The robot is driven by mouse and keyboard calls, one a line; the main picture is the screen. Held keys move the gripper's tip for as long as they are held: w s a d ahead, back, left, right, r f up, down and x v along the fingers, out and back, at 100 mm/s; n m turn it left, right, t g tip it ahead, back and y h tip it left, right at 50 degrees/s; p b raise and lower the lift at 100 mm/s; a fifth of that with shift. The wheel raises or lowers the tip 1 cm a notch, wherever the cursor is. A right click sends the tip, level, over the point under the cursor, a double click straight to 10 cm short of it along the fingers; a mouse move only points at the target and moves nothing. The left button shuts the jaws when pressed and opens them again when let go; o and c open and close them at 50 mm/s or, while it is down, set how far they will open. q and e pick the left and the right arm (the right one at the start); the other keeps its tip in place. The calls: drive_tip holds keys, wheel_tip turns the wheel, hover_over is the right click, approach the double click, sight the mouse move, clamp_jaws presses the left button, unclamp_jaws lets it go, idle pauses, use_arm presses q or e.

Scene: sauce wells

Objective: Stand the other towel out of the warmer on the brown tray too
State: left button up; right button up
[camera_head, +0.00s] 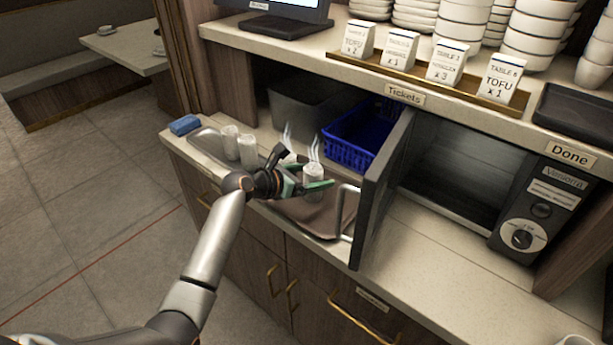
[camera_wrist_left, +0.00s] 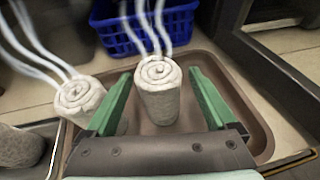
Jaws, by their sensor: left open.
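A rolled white towel (camera_head: 313,182) stands upright on the brown tray (camera_head: 330,222), steaming. In the left wrist view this towel (camera_wrist_left: 158,95) is between my open fingers, with a gap visible on each side. My left gripper (camera_head: 306,168) is around it. The other steaming towel (camera_wrist_left: 80,97) stands to its left, on the brown tray (camera_wrist_left: 232,98) near its left side, partly behind my left finger; my gripper hides most of it in the head view. The warmer (camera_head: 455,165) has its door (camera_head: 382,190) open and shows no towel inside. My right gripper is not in view.
Two towels (camera_head: 247,150) without steam stand on a metal tray (camera_head: 208,140) at the left, beside a blue sponge (camera_head: 185,125). A blue basket (camera_head: 350,155) and a grey bin (camera_head: 300,103) are behind the brown tray. The open door stands close to the tray's right side.

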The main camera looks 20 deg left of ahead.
use_arm(q)
drive_tip(key=p+v, duration=0.1)
drive_tip(key=v, duration=1.1)
drive_tip(key=s+f+m, duration=0.1)
drive_tip(key=f+m, duration=0.1)
drive_tip(key=f, duration=0.1)
drive_tip(key=s+f+m+y, duration=0.1)
drive_tip(key=f+m, duration=0.1)
drive_tip(key=s+f+m+g, duration=0.1)
drive_tip(key=f, duration=0.2)
drive_tip(key=shift+s+d+f+m+y, duration=0.25)
drive_tip(key=shift+d+f+m+y, duration=0.05)
drive_tip(key=shift+f+m+y, duration=0.1)
drive_tip(key=s+d+f+m+y, duration=0.1)
drive_tip(key=s+d+f+m, duration=0.3)
drive_tip(key=s+f+m, duration=0.4)
drive_tip(key=s+d+f+m+g+y, duration=0.1)
drive_tip(key=s+d+f+m, duration=0.3)
drive_tip(key=s+f+m, duration=0.4)
drive_tip(key=s+m, duration=0.6)
drive_tip(key=m, duration=0.4)
drive_tip(key=shift+m+g, duration=0.3)
drive_tip(key=shift+f, duration=0.1)
